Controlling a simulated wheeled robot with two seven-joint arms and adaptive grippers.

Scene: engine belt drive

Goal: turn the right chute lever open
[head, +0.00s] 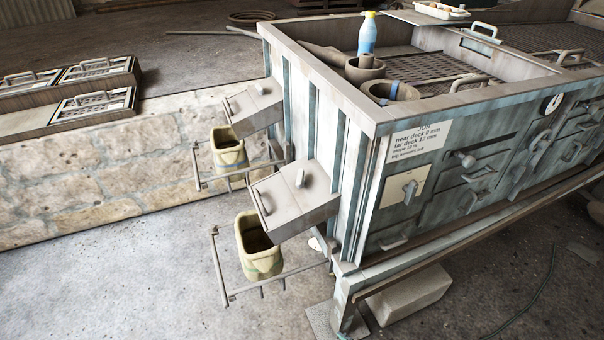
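Two grey chutes stick out from the left end of a large blue-grey machine (345,170). The nearer chute (295,207), lower and further right in the picture, has a short upright lever (300,178) on its top and a thin bar (262,202) on its front edge. The farther chute (255,112) has a similar small lever (259,90). I cannot tell from this view whether either chute is open inside. A yellowish bucket (260,255) hangs below the nearer chute, and another bucket (229,152) below the farther one. Neither of my grippers shows.
Thin bucket racks (222,268) jut out to the left below the chutes. The machine's long face carries a sign (420,142), a lever plate (405,188) and several handles. A spray bottle (367,33) stands in its top tray.

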